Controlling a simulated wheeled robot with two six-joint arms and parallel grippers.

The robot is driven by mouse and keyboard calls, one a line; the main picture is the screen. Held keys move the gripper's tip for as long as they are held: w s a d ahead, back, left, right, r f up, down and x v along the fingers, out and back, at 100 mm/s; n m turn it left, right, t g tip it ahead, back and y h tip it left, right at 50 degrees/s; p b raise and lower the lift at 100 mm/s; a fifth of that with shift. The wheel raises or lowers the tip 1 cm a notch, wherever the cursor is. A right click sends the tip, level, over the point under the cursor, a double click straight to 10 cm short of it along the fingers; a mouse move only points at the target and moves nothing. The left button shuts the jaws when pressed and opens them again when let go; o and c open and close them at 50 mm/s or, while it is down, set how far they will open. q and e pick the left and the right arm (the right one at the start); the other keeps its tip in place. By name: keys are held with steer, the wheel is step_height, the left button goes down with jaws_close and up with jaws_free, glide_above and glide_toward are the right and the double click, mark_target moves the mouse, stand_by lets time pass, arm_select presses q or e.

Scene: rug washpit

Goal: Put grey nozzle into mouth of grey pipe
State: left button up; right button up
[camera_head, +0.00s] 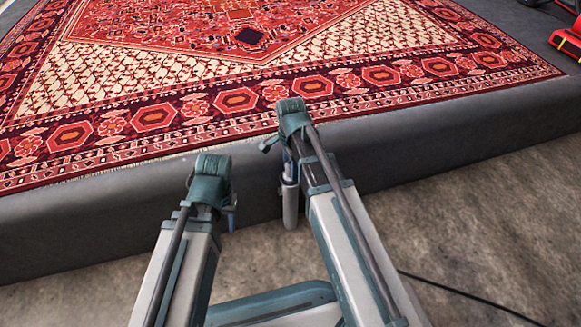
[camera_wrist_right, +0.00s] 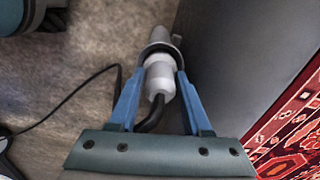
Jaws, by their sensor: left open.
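My right gripper (camera_wrist_right: 160,74) has its two blue fingers on either side of the pale grey nozzle (camera_wrist_right: 159,84), tips against its sides. A black hose leaves the nozzle's near end. Beyond the nozzle are a dark ring and a grey tube, which looks like the grey pipe (camera_wrist_right: 157,36); how far the nozzle is inside it cannot be told. In the head view the right gripper (camera_head: 289,172) points down beside the platform's side, with a grey cylinder below it. My left gripper (camera_head: 232,215) hangs open, mostly hidden behind its own wrist, apart from the nozzle and pipe.
A red patterned rug (camera_head: 190,85) lies on a dark grey raised platform (camera_head: 450,122), whose wall is close to the right gripper. Brown-grey floor (camera_head: 490,210) is in front, with a black cable (camera_head: 465,293) across it. A red-and-black object (camera_head: 568,38) stands at far right.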

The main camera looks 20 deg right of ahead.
steer(key=o, duration=0.3)
steer(key=shift+o, duration=0.2)
step_height(320, 180, up, 14)
steer(key=p, duration=1.4)
steer(key=shift+f, duration=0.1)
steer(key=s+a+r+n+h, duration=0.1)
steer(key=s+a+n, duration=1)
steer(key=s+n, duration=0.65)
steer(key=w+r+n+p, duration=0.2)
steer(key=w+r+p, duration=0.1)
steer(key=r+p, duration=3.4)
steer(key=shift+d+r+p, duration=0.2)
steer(key=shift+d+p, duration=0.05)
steer(key=shift+p, duration=0.25)
